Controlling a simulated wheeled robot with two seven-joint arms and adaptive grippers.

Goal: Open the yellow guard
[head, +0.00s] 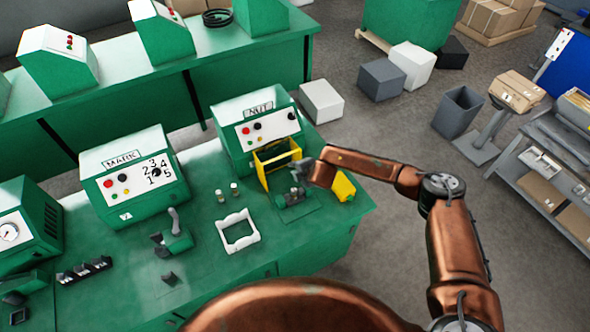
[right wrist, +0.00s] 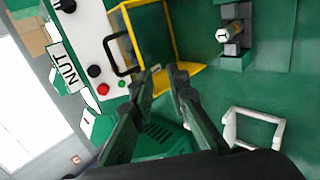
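The yellow guard (head: 262,172) is a box-like frame on the front of the green machine marked NUT (head: 247,112). In the right wrist view the guard (right wrist: 128,22) shows at the top middle, with a black bar handle (right wrist: 109,46) at its left side. Whether the guard stands shut or ajar is hard to tell. My right gripper (head: 297,170) is just to the right of the guard in the head view. In the right wrist view its two fingers (right wrist: 164,72) are apart with nothing between them, near the handle's lower end but apart from it. My left gripper is out of view.
Red and black buttons (right wrist: 102,89) sit on the white panel beside the guard. A crimping fixture (right wrist: 234,35) and a white square frame (head: 238,246) are on the green bench. A yellow bin (head: 343,187) stands at the bench's right edge. The floor beyond is partly clear.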

